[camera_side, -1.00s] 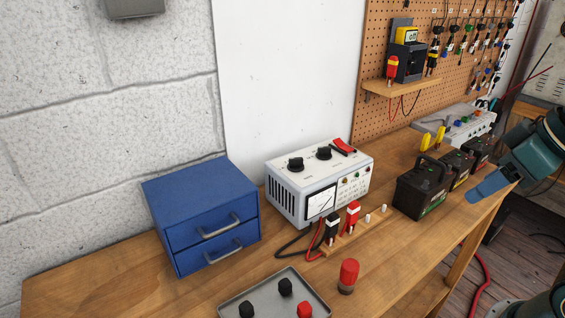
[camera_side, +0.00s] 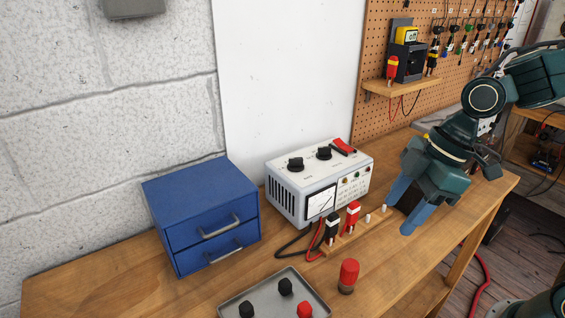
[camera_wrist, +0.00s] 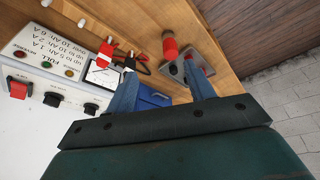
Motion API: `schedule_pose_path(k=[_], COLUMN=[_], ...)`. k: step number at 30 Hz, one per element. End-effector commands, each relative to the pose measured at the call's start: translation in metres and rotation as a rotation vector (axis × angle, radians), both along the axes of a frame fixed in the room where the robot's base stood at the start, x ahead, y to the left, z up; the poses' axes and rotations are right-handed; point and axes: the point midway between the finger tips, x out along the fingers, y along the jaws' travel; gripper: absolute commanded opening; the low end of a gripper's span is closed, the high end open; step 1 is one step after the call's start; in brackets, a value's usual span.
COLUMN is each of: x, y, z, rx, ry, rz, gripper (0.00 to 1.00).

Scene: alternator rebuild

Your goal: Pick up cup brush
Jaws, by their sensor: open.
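A red-topped cylinder with a brownish lower end, which looks like the cup brush (camera_side: 348,274), stands upright on the bench beside the tray. In the wrist view the red cup brush (camera_wrist: 170,46) shows beyond the fingertips, near the bench edge. My gripper (camera_side: 398,217) is above the right part of the bench, in front of the batteries, which it mostly hides. It is to the right of the brush and apart from it. In the wrist view my gripper (camera_wrist: 159,68) has its two blue fingers spread with nothing between them.
A shallow grey tray (camera_side: 262,314) with black and red knobs lies left of the brush. A white meter box (camera_side: 292,207) and a wooden strip with black and red clips (camera_side: 353,216) stand behind. A blue drawer cabinet (camera_side: 180,200) is at the left. Bench right of the brush is clear.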

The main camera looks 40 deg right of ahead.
Motion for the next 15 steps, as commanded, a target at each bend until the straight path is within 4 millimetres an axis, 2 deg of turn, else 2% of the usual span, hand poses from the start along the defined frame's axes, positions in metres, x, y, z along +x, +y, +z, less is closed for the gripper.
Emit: schedule_pose_path(k=[6,15], x=[0.013,0.017], y=[0.021,0.029], z=[-0.022,-0.029], rx=[0.036,0.055], ry=[0.011,0.007], rz=[0.213,0.297], gripper=[0.54,0.54])
